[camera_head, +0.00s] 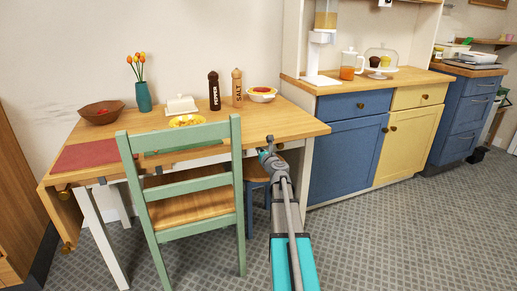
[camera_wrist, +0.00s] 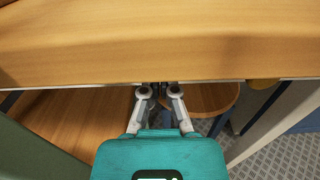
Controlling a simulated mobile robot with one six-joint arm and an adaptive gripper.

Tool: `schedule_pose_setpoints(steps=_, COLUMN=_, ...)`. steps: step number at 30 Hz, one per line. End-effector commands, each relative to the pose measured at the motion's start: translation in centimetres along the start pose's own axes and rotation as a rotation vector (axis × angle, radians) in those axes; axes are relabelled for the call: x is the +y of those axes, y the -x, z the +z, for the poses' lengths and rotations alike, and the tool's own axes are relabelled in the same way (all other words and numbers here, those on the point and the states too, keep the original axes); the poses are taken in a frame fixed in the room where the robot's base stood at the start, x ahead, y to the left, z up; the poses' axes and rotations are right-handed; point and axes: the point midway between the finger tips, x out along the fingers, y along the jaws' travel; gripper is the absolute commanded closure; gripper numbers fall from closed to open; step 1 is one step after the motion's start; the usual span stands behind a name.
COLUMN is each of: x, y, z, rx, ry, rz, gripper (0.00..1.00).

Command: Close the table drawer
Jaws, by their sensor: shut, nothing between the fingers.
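The wooden table (camera_head: 205,143) stands against the wall, with a pale apron under its top. A brass knob (camera_head: 280,146) shows under its front edge at the right; in the wrist view a knob (camera_wrist: 262,84) lies just right of my fingers. I cannot tell how far the drawer stands out, as the chair and my arm cover much of the front. My gripper (camera_head: 266,152) is at the table's front edge, right of the chair. In the wrist view my gripper (camera_wrist: 158,88) is shut and empty, its tips at or just under the wooden edge; contact is unclear.
A green chair (camera_head: 190,182) stands close on the left of my arm. A blue-legged stool (camera_head: 257,170) is under the table; its round seat shows in the wrist view (camera_wrist: 205,98). Mills, bowls and a vase stand on the tabletop. Blue and yellow cabinets are right; floor there is clear.

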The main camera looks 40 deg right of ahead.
Motion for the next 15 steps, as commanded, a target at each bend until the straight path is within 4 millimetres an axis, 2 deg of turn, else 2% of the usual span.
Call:
schedule_pose_setpoints(steps=6, x=0.1, y=4.3, z=-0.1, rx=0.000, ry=0.002, rz=-0.005, gripper=1.00)
schedule_pose_setpoints(steps=15, x=0.1, y=9.0, z=-0.1, rx=0.001, ry=0.002, rz=-0.005, gripper=1.00)
